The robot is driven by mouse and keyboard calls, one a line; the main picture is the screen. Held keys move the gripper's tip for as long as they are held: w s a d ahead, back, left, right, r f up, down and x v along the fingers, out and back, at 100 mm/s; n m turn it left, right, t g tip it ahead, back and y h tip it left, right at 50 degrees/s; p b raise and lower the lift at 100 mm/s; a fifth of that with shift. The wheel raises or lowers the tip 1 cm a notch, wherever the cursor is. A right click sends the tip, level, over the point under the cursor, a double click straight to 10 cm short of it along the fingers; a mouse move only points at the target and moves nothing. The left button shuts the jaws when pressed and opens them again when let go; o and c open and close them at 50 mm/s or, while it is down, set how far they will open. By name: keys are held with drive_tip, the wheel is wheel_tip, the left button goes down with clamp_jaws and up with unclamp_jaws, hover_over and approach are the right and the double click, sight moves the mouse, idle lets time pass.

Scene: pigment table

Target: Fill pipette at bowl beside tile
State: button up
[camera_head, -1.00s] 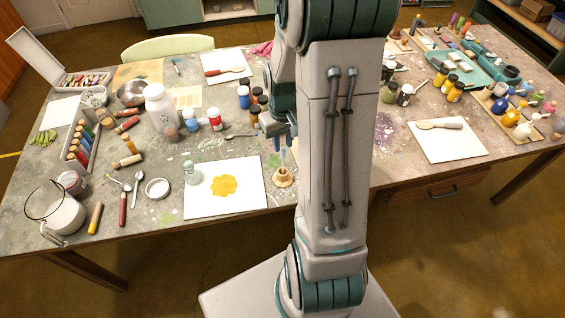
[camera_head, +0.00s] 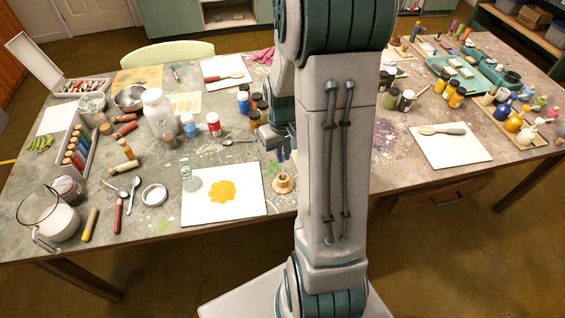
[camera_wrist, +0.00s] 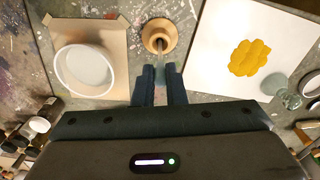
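My gripper (camera_wrist: 161,82) points at the round wooden stand (camera_wrist: 159,36) in the wrist view. A pale, slim piece, apparently the pipette (camera_wrist: 160,68), fills the narrow gap between its fingers, in line with the stand; its tip is hard to make out. In the head view my gripper (camera_head: 284,150) is just above the stand (camera_head: 283,184), partly behind my arm. A white bowl (camera_wrist: 85,68) lies left of the stand in the wrist view; my arm hides it in the head view. The white tile (camera_head: 250,201) bears a yellow pigment patch (camera_head: 222,191).
The bowl is on a brown sheet (camera_wrist: 119,30). Paint jars (camera_head: 213,125) stand behind the tile. A second white board (camera_head: 455,150) lies right of my arm.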

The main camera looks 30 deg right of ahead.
drive_tip(key=shift+r+p, duration=2.6)
drive_tip(key=shift+r, duration=1.1)
